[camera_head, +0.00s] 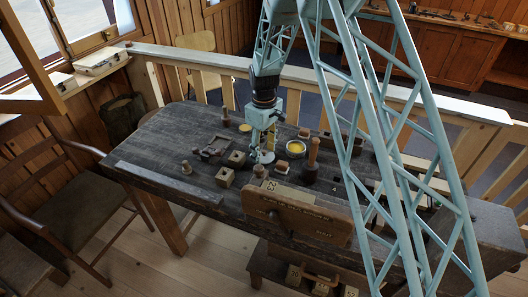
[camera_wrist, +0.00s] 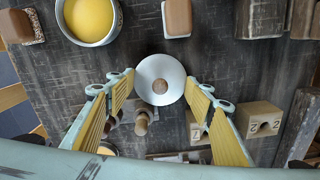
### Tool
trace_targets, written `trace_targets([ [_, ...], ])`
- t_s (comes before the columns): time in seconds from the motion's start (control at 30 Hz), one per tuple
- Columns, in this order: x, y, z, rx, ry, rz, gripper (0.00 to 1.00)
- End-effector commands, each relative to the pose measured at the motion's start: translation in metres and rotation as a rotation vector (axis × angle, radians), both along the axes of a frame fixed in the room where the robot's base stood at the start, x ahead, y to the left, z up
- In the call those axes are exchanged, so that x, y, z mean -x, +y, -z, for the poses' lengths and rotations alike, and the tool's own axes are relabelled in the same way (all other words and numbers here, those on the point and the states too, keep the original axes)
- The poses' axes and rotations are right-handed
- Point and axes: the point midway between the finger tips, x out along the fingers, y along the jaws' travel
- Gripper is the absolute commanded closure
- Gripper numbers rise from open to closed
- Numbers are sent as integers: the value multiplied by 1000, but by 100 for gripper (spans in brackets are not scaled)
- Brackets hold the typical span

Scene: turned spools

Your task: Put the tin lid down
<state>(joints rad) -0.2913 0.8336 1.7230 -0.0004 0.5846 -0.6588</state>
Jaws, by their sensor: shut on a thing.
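The tin lid (camera_wrist: 147,88) is a pale round disc with a brown knob in its middle, seen from above in the wrist view. It also shows as a pale edge in the head view (camera_head: 267,158), below my gripper. My gripper (camera_wrist: 161,83) is shut on the lid, with one yellow-padded finger at each side. In the head view my gripper (camera_head: 262,152) is low over the dark workbench (camera_head: 165,140). I cannot tell whether the lid touches the bench. An open round tin with yellow contents (camera_wrist: 90,18) stands beyond the lid, to the upper left; the head view shows it too (camera_head: 296,147).
A wooden block (camera_wrist: 177,17) stands beyond the lid. Several blocks with holes, one numbered (camera_wrist: 259,119), and a peg (camera_wrist: 142,122) stand close on the near side. A tall dark turned piece (camera_head: 311,160) stands to the right. The bench's left end is mostly clear.

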Motion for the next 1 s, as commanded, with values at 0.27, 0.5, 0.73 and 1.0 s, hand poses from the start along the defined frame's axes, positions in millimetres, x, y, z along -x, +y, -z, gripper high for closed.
trace_targets([
  [0.27, 0, 0, 3, 0, 0, 0, 43],
  [0.5, 0, 0, 3, 0, 0, 0, 38],
  [0.73, 0, 0, 1, 0, 0, 0, 38],
  [1.0, 0, 0, -12, 0, -1, 0, 38],
])
